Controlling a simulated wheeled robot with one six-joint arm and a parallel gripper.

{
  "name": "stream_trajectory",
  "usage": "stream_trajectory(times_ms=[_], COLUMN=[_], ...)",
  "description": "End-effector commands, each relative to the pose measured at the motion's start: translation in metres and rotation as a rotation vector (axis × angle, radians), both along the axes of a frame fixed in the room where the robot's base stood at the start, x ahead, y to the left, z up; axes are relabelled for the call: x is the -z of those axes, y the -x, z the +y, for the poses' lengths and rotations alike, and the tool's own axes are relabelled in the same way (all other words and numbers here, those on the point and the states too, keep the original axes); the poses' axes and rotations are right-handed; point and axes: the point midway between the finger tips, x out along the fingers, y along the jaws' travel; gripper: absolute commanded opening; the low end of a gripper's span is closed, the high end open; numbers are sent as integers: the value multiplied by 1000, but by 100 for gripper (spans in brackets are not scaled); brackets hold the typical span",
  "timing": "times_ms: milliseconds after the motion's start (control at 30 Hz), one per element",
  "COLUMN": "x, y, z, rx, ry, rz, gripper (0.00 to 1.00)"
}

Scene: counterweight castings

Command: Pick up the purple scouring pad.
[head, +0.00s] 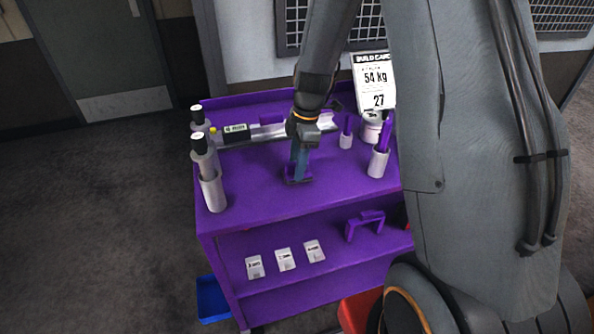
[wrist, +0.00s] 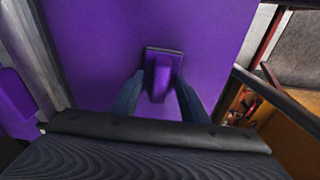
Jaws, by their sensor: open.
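The purple scouring pad (wrist: 162,68) lies on the purple top of the cart (head: 250,192). In the wrist view it shows a dark-edged base with a raised purple grip in the middle. My gripper (wrist: 158,92) is open, with one finger on each side of the raised grip; I cannot tell whether they touch it. In the head view the pad (head: 289,181) shows at the foot of my gripper (head: 299,172), which points down at the cart top and hides part of the pad.
White containers (head: 212,190) stand along the cart's left edge. A silver rail (head: 270,132) lies behind my gripper. White cups (head: 378,164) with purple items stand to the right. The lower shelf holds white cards (head: 286,260) and a purple bracket (head: 366,222). The front cart top is clear.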

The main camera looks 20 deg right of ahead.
Motion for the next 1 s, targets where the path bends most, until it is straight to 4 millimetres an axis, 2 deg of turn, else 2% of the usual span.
stream_trajectory(times_ms=[33, 200, 267, 533, 667, 1000], x=[0, 0, 0, -1, -10, -65], y=[0, 0, 0, 0, -1, -2], z=[0, 0, 0, 0, 0, 0], rx=[0, 0, 0, 0, 1, 0], ry=[0, 0, 0, 0, -1, -1], rz=[0, 0, 0, 0, -3, -6], gripper=[37, 9, 0, 0, 0, 0])
